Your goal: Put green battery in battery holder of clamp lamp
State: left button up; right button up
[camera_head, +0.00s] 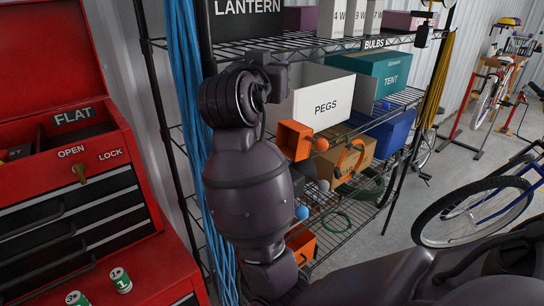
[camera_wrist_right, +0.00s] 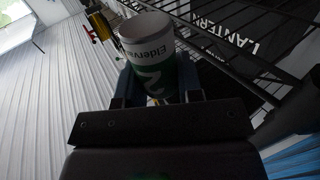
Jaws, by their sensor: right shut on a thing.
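My right gripper (camera_wrist_right: 157,92) is shut on a green and white battery (camera_wrist_right: 150,50), marked with a 2, in the right wrist view. The battery's white end points away from the wrist, and its lower part is hidden between the fingers. In the head view my right arm rises in the middle, with its wrist near the top shelf; the battery cannot be made out there. Two more green batteries, one at the toolbox front (camera_head: 120,280) and one nearer (camera_head: 76,298), stand on the red toolbox. A small dark fitting (camera_head: 423,36), possibly the clamp lamp, sits at the shelf's right post. No holder is clearly visible.
Blue cords (camera_head: 185,100) hang at left. Bicycles (camera_head: 470,212) stand at right.

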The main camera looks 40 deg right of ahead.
jog(key=shift+f+b, duration=0.75)
jog(key=shift+f, duration=7.7)
jog(key=shift+f, duration=0.2)
jog(key=o, duration=1)
jog(key=shift+c, duration=0.2)
jog(key=shift+r, duration=0.2)
jog(key=shift+f, duration=0.1)
